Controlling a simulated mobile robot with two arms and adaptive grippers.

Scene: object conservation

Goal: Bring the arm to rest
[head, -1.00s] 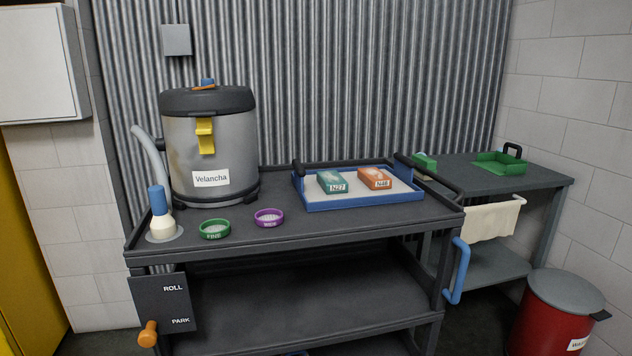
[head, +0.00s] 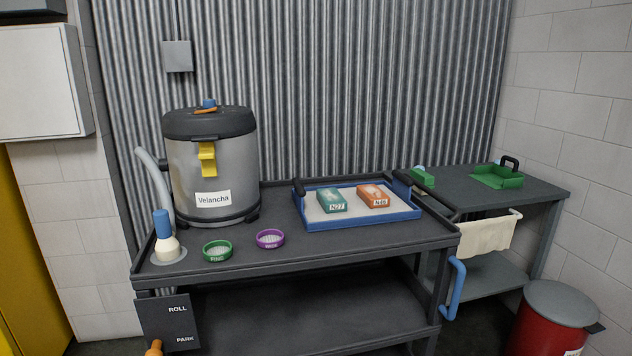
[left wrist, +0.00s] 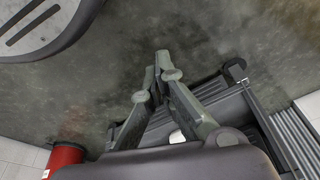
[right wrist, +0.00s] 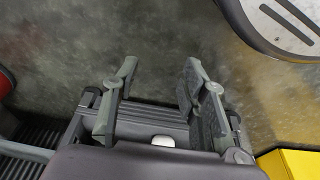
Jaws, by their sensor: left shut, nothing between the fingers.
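Neither arm shows in the head view. In the left wrist view my left gripper (left wrist: 156,68) is shut and empty, with its fingertips together above the bare grey floor. In the right wrist view my right gripper (right wrist: 160,70) is open, its fingers apart with only floor between them. Neither gripper touches anything that I can see.
A dark cart (head: 310,240) stands ahead with a Velancha drum (head: 215,165), a green ring (head: 217,251), a purple ring (head: 270,239) and a blue tray (head: 365,222) holding two boxes. A side table (head: 540,190) and red bin (head: 548,325) stand right.

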